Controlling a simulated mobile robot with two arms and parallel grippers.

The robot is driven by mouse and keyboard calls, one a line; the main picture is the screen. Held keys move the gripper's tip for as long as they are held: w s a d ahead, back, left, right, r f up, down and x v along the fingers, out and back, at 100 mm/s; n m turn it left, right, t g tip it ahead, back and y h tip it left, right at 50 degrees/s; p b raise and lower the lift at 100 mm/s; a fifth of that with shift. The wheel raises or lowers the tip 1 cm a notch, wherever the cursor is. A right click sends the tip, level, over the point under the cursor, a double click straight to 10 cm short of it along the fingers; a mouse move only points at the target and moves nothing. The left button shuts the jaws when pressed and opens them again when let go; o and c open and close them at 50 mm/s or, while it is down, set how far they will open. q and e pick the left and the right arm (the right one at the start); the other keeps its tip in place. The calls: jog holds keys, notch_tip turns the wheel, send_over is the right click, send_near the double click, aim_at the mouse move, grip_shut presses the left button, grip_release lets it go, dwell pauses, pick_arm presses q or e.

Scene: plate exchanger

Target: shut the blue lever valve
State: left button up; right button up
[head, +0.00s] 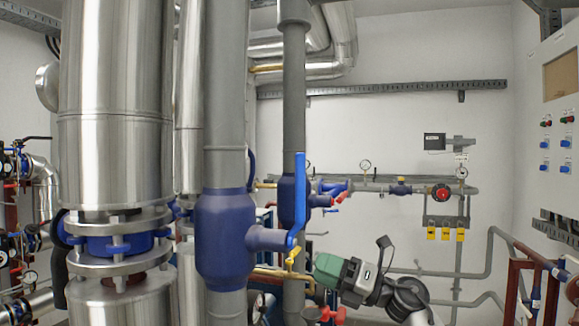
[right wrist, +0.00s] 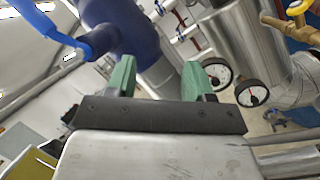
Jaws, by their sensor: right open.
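The blue lever (head: 299,200) stands upright, along the grey pipe, at the right end of the valve's side stem. The blue valve body (head: 225,243) is a thick drum on a vertical grey pipe. My right gripper (head: 322,268) is below and to the right of the lever, apart from it in the picture. In the right wrist view its green fingers (right wrist: 158,76) are spread with nothing between them. There the lever (right wrist: 52,30) is at the upper left and the valve body (right wrist: 120,25) is beyond the fingers. My left gripper is not in view.
A second blue valve (head: 288,200) on a grey pipe is behind the lever. Large silver insulated pipes (head: 115,140) fill the left.

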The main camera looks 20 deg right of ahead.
aim_at(305, 181)
jog(key=s+r+n+g+h+p, duration=0.1)
jog(key=s+r+n, duration=0.4)
jog(key=r, duration=0.4)
jog(key=s+r+n+g+h+p, duration=0.15)
jog(key=s+r+n, duration=0.35)
jog(key=r, duration=0.5)
jog(key=shift+m+t, duration=0.45)
jog(key=shift+m, duration=0.05)
jog(key=p+x, duration=0.3)
jog(key=x, duration=0.6)
jog(key=shift+a+f, duration=0.15)
jog(key=shift+a, duration=0.15)
jog(key=shift+w+a+f, duration=0.15)
jog(key=shift+w+a, duration=0.2)
grip_shut()
